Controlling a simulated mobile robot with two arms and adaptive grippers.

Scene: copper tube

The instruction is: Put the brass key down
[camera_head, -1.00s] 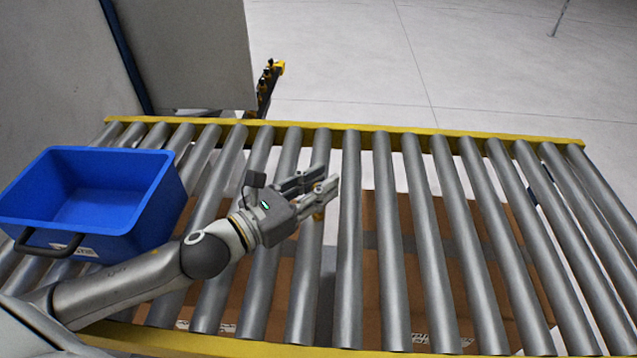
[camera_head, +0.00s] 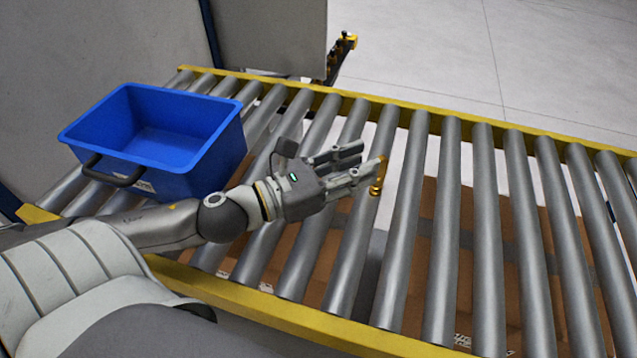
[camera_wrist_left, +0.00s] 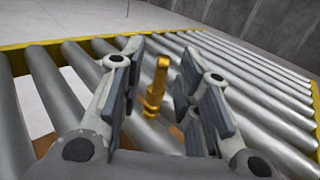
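The brass key (camera_head: 377,188) is a small gold piece at the fingertips of my left gripper (camera_head: 362,163), over the rollers. In the left wrist view the brass key (camera_wrist_left: 156,88) stands roughly upright in the picture between the two fingers of my left gripper (camera_wrist_left: 160,75). The fingers are spread, with a gap visible on both sides of the key. I cannot tell whether the key rests on a roller. In the head view, the near finger overlaps part of it. My right gripper is not in view.
A roller conveyor (camera_head: 447,210) with yellow side rails spreads under the gripper. A blue bin (camera_head: 210,165) stands on it at the left, behind my left arm. The rollers to the right are clear. Brown cardboard (camera_head: 480,255) shows below the rollers.

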